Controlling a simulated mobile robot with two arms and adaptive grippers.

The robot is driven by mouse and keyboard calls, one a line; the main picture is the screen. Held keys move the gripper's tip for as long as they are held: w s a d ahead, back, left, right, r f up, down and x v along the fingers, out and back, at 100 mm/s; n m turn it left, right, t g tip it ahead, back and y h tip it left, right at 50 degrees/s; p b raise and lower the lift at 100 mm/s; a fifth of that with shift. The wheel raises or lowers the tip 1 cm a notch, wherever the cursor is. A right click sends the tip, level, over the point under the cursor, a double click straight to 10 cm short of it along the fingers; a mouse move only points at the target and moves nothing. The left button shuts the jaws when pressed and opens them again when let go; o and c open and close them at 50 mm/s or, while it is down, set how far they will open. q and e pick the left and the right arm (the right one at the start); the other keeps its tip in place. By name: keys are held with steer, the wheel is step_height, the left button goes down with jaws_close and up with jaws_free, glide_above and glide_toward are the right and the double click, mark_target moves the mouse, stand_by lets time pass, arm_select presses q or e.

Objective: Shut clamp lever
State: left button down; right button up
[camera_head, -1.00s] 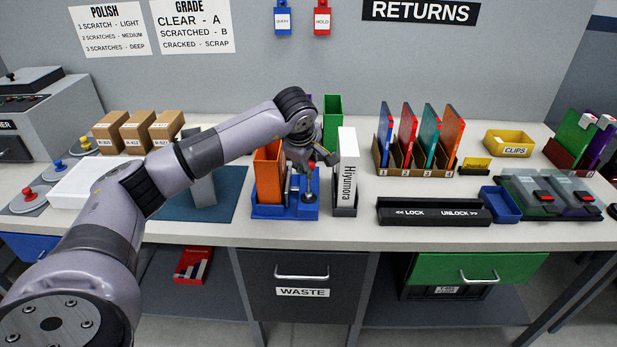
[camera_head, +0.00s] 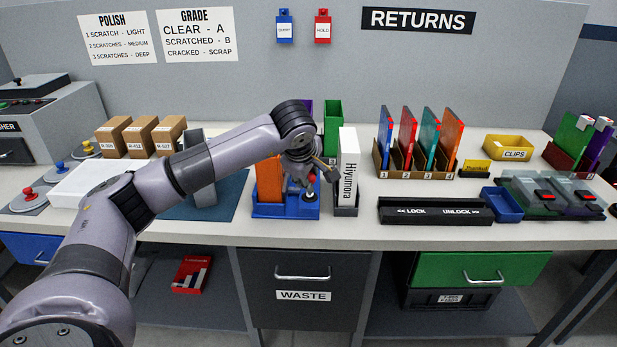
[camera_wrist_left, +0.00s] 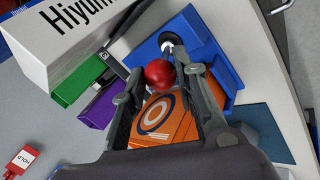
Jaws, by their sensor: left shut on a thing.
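A blue clamp fixture (camera_head: 270,210) sits on the bench and holds an orange case (camera_head: 268,182) upright. Its lever has a red ball knob (camera_wrist_left: 160,73) and a short shaft running to a pale and black pivot (camera_wrist_left: 172,42) on the fixture. My left gripper (camera_head: 308,181) is over the fixture's right side. In the left wrist view its two fingers are closed around the red knob. My wrist hides part of the lever in the head view, so its exact angle is hard to tell. My right gripper is not in view.
A white case labelled Hiyumora (camera_head: 348,170) stands close right of the fixture. A blue mat (camera_head: 225,200) lies to the left.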

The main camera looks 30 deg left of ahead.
arm_select(q)
steer(key=shift+s+d+f, duration=0.2)
steer(key=shift+s+f, duration=0.1)
steer(key=shift+f, duration=0.3)
steer(key=c, duration=1.7)
jaws_free()
steer(key=o, duration=0.4)
steer(key=shift+r, duration=0.2)
steer(key=shift+w, duration=0.1)
steer(key=shift+r, duration=0.3)
steer(key=v, duration=1.1)
steer(key=shift+r, duration=0.25)
